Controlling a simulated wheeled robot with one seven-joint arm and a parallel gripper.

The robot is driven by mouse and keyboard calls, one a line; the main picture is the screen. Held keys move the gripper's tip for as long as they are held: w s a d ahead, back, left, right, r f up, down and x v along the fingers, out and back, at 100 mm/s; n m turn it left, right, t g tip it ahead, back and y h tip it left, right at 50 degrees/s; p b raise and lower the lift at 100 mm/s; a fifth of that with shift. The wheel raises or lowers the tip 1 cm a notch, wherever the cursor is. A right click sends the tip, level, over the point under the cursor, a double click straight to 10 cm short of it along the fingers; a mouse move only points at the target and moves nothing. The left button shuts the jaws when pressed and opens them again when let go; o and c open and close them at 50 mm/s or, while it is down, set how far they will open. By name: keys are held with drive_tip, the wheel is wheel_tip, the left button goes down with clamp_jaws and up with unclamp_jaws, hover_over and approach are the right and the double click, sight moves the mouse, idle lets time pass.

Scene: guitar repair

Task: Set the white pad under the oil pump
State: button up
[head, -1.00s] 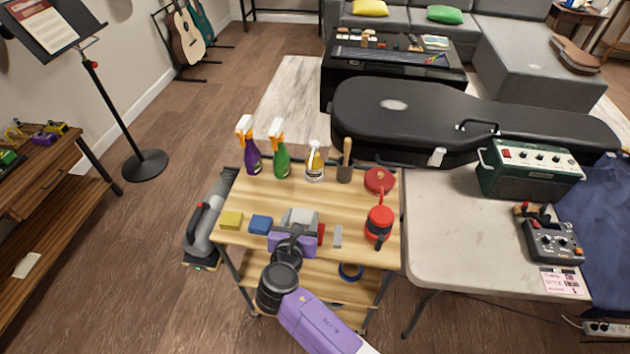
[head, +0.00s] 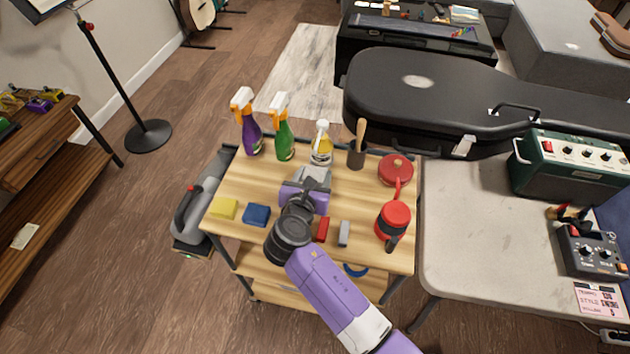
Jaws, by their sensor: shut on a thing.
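The oil pump (head: 321,148) is a small clear bottle of yellow liquid with a white pump top. It stands upright near the back edge of the wooden cart top. My gripper (head: 313,180) is in front of it and slightly left, low over the cart top, pointing away toward the back. It is shut, and my own wrist hides much of the jaws. The white pad is not clearly seen; no separate white pad lies on the cart, and a pale grey shape shows at the fingertips.
Green (head: 283,135) and purple (head: 248,130) spray bottles stand left of the pump.

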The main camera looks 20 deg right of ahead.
drive_tip(key=shift+d+f+b, duration=0.1)
drive_tip(key=shift+f+b, duration=0.25)
drive_tip(key=shift+f, duration=0.45)
drive_tip(key=shift+r, duration=0.1)
drive_tip(key=o, duration=1.3)
drive_tip(key=shift+r, duration=0.1)
drive_tip(key=p+v, duration=0.1)
drive_tip(key=v, duration=1.1)
